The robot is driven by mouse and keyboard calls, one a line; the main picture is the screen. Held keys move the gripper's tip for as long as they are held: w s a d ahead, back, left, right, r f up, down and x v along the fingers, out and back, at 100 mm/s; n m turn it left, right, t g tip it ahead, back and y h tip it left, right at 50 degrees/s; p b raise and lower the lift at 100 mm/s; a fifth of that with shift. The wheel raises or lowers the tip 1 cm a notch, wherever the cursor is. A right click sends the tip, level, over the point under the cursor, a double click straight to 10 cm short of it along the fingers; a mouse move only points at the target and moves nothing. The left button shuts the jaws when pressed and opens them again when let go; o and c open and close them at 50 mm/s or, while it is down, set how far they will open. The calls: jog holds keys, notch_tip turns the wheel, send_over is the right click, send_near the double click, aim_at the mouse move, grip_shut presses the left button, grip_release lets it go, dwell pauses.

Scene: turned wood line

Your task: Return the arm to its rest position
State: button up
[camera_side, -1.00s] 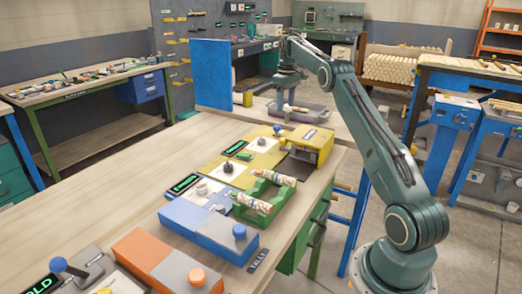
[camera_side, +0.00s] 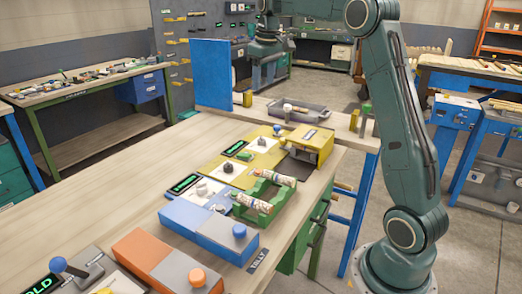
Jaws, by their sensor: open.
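My gripper (camera_side: 267,78) is at the top middle of the side view, raised above the far end of the bench. It points down and its jaws are apart, with nothing seen between them. My arm is bent high, its upper part cut off by the top edge of the picture. The gripper is clear of the tray.
A blue upright panel (camera_side: 213,74) stands left of the gripper. On the near bench are a yellow station (camera_side: 310,150), a green cradle (camera_side: 262,205) holding patterned cylinders, a blue box (camera_side: 205,228) and an orange box (camera_side: 150,258).

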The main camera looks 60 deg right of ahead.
jog(key=s+a+r+t, duration=0.2)
jog(key=s+a+r, duration=0.1)
jog(key=s+a, duration=1.2)
jog(key=s+a+f+t, duration=0.1)
jog(key=s+a+f, duration=0.3)
jog(key=s+a, duration=0.1)
jog(key=s+a+f+n+t, duration=0.1)
jog(key=s+a+f, duration=0.3)
jog(key=s, duration=0.4)
jog(key=shift+a+f+y, duration=0.25)
jog(key=shift+a+y, duration=0.15)
jog(key=shift+a, duration=0.1)
